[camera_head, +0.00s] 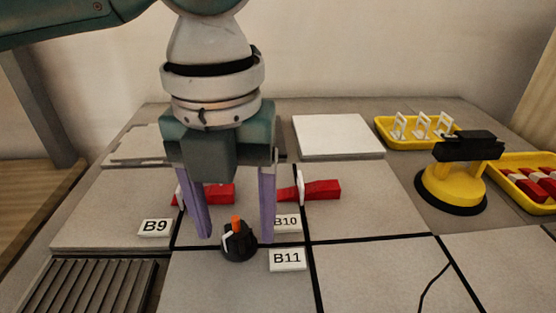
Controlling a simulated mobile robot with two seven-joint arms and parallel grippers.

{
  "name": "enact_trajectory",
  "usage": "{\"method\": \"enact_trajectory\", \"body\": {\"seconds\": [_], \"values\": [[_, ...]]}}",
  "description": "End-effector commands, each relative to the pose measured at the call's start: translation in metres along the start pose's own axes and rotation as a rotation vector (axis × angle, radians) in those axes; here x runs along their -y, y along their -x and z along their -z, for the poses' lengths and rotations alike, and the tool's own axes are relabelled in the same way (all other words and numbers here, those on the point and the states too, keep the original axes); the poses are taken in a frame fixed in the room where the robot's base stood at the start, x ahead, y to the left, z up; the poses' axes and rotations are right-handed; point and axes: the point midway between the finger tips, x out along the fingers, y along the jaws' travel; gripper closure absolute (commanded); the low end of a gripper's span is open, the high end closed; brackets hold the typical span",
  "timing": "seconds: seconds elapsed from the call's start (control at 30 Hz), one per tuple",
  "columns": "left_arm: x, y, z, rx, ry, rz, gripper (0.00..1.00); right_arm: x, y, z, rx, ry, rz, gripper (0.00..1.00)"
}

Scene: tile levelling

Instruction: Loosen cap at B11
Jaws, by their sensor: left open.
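The cap (239,243) is a dark round knob with an orange top, on the tile joint just left of the white B11 label (287,259). My left gripper (237,232) points down over it. Its two purple fingers are spread, one to each side of the cap, and I see no contact with it. The cap's lower edge meets the tiles. My right gripper is out of view.
Red wedges (322,190) with white clips lie on the joints behind, near the B10 label (286,223). The B9 label (155,227) is left. A yellow suction cup (450,187) and yellow trays (386,131) stand right. A ribbed trowel-like plate (90,286) lies front left.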

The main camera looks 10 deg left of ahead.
Motion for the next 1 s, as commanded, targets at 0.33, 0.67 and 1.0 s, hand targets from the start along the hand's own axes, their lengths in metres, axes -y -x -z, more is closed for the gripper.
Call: {"method": "enact_trajectory", "body": {"seconds": [0.33, 0.67, 1.0], "values": [[0.0002, 0.0011, 0.0000, 0.000, 0.000, 0.001, 0.57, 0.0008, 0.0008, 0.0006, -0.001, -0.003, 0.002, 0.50], [0.0001, 0.0012, 0.0000, 0.000, 0.000, 0.000, 0.94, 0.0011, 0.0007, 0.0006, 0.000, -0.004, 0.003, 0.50], [0.0001, 0.0020, 0.0000, 0.000, 0.005, 0.000, 1.00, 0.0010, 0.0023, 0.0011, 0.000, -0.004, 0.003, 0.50]]}}
